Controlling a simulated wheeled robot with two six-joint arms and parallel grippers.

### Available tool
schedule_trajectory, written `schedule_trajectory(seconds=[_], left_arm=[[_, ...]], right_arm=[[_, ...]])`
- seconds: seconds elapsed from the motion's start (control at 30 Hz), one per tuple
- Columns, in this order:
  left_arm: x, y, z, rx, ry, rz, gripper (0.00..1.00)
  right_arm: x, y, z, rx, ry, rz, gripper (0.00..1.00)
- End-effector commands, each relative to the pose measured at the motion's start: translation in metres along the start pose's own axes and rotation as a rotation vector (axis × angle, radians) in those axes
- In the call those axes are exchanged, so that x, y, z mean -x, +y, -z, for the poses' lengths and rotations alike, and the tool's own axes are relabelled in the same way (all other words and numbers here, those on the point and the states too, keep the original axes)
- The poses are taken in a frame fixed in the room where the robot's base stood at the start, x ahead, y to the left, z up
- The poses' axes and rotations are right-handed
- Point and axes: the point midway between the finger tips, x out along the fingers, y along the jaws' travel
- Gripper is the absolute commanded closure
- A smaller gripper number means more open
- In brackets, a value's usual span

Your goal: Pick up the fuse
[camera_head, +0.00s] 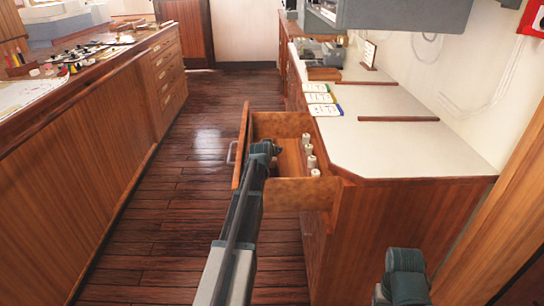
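Several small white cylindrical fuses stand in a row along the right side of an open wooden drawer (295,192). One fuse (311,161) is in the middle of the row, one (306,140) is at the far end, and one (315,172) is at the near end, partly behind the drawer's wall. My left arm reaches over the drawer's front. Its dark end with the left gripper (268,150) is at the drawer's left part, apart from the fuses; its fingers cannot be made out. My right arm shows only a dark joint at bottom right; its gripper is out of view.
The drawer juts left from a wooden cabinet with a white countertop (390,146). Coloured cards (320,99) lie on the counter. A long wooden chart cabinet (90,150) stands at left. The dark plank floor (190,180) between them is clear.

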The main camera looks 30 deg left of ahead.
Motion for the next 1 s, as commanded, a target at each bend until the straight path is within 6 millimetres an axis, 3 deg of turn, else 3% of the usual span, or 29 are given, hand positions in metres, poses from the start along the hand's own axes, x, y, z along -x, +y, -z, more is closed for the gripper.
schedule_trajectory(seconds=[0.17, 0.57, 1.0], left_arm=[[0.0011, 0.0002, 0.0004, 0.0, 0.0, 0.0, 0.26], [0.0012, 0.0002, 0.0003, 0.0, 0.0, 0.0, 0.98], [0.0028, 0.0002, 0.0036, 0.0, 0.0, 0.0, 1.0]], right_arm=[[0.0009, 0.0001, -0.0001, 0.0, 0.0, 0.0, 0.31], [0.0008, 0.0001, -0.0001, 0.0, 0.0, 0.0, 0.31], [0.0044, 0.0004, -0.0003, 0.0, 0.0, 0.0, 0.31]])
